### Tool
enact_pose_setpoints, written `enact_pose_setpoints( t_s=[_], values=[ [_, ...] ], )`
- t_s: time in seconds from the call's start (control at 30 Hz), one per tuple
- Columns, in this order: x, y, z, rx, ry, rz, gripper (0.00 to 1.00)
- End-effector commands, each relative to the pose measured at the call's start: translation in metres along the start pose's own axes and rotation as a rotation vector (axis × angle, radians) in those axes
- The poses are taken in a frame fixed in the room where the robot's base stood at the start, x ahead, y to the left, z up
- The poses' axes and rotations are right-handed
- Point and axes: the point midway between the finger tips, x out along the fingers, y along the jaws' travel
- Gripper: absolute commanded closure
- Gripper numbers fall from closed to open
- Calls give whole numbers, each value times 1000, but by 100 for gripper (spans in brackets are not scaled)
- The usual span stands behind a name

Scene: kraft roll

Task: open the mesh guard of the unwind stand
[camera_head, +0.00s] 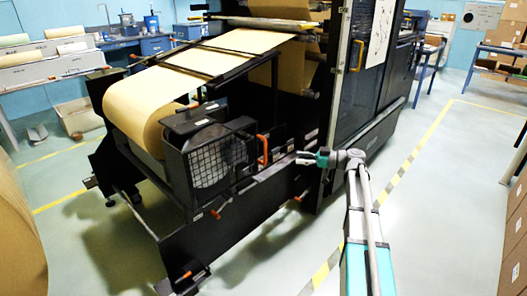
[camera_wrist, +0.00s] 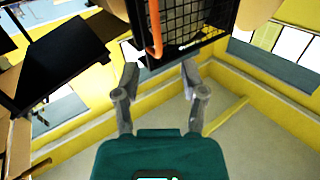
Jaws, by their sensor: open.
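The mesh guard (camera_head: 222,160) is a black framed wire screen on the side of the unwind stand (camera_head: 150,170), and it looks closed. An orange handle (camera_head: 263,150) stands upright at its right edge. In the wrist view the handle (camera_wrist: 154,28) and the mesh guard (camera_wrist: 190,18) show at the top, beyond the fingertips. My gripper (camera_head: 300,157) is open and empty, to the right of the handle with a gap between them. It also shows in the wrist view (camera_wrist: 160,69), its two fingers spread and nothing between them.
A brown kraft roll (camera_head: 130,112) lies on the stand, its web running up into the machine. A dark cabinet with a glass door (camera_head: 352,85) stands right of the stand, close to my arm. Orange knobs (camera_head: 215,214) stick out low on the stand.

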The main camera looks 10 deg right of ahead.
Motion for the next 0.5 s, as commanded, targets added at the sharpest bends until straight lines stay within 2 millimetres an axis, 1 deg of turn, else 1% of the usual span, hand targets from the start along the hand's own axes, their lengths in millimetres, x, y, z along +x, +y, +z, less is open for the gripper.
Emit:
enact_pose_setpoints(
  t_s=[0.03,0.13,0.5],
  values=[
    [-4,4,-4,-17,16,3,46],
    [-7,6,-7,-34,32,6,46],
    [-5,5,-7,-35,33,5,46]
  ],
)
